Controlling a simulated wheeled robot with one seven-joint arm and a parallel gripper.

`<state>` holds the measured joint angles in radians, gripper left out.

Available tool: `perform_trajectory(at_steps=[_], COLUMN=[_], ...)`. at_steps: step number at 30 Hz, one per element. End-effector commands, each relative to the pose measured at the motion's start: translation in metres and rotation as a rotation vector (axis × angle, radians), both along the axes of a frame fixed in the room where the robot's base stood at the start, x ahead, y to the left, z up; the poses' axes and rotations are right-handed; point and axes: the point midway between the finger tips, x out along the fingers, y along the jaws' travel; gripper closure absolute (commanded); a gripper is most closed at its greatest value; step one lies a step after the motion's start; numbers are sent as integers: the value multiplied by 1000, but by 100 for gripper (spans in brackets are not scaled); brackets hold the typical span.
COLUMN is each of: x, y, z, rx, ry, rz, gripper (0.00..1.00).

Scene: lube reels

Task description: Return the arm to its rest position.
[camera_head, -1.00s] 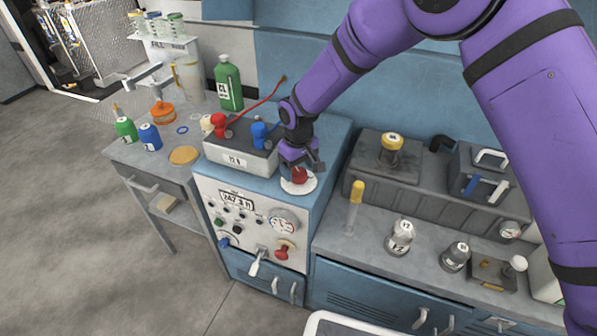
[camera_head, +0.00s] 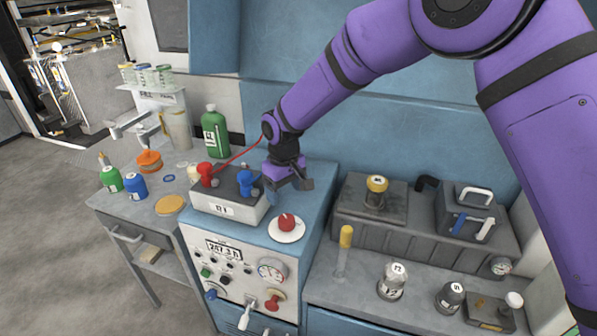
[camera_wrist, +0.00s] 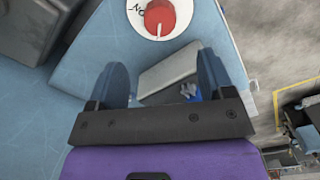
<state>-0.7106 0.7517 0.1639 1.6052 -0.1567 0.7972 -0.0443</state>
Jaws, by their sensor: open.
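My purple arm reaches in from the upper right of the head view. My gripper (camera_head: 292,184) is open and empty, above the top of the blue console (camera_head: 318,200), behind the red knob. The red knob (camera_head: 287,222) sits on a round white plate on the console top, apart from my fingers. In the wrist view the two fingers (camera_wrist: 168,88) are spread with nothing held between them. The red knob (camera_wrist: 160,18) shows beyond them at the top of that view.
Beside my gripper stands a grey box (camera_head: 225,208) with red and blue levers. A green bottle (camera_head: 215,132) stands behind it. On the right are a grey tank unit (camera_head: 415,225), a yellow-topped tube (camera_head: 343,250) and small bottles (camera_head: 392,282). Blue cabinet panels stand behind.

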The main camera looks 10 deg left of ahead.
Motion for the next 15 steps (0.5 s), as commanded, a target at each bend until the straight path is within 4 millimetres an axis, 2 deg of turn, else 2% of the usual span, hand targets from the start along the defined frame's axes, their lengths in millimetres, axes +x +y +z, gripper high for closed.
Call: perform_trajectory(at_steps=[4, 8, 15], x=[2, 10, 23], y=[-4, -26, -104], z=[6, 33, 115], rx=[2, 11, 36], ry=[-4, -23, -80], rz=[-7, -42, -160], gripper=[25, 25, 25])
